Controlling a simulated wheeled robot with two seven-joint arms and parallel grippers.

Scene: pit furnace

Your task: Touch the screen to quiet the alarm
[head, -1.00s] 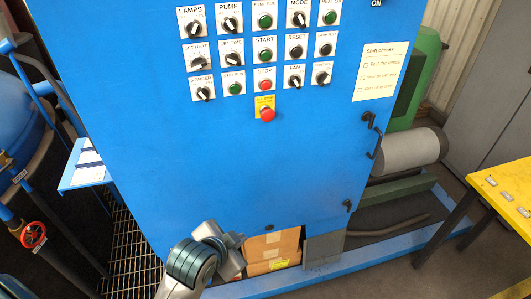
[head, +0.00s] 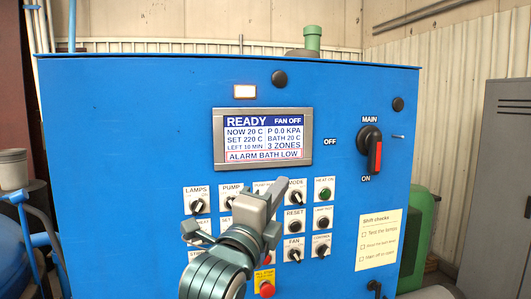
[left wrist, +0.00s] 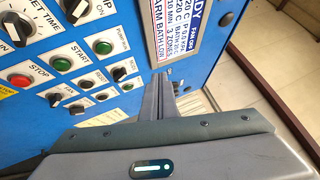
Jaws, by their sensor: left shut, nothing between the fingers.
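The screen (head: 262,138) is a grey-framed display on the blue cabinet front. It reads READY, FAN OFF, and at its bottom ALARM BATH LOW in a red box. In the left wrist view the screen (left wrist: 183,22) shows at the top, turned on its side and cut off. My left gripper (head: 280,184) is shut and empty, its fingertips just below the screen's lower right part in the head view. In the left wrist view the closed fingers (left wrist: 165,92) point toward the screen's edge. I cannot tell the gap to the panel. My right gripper is not in view.
Rows of labelled knobs and buttons lie below the screen, partly hidden by my left arm, including the MODE knob (head: 296,198) and a red stop button (head: 266,289). A MAIN rotary switch (head: 371,150) is at the right. A lamp (head: 245,91) glows above the screen.

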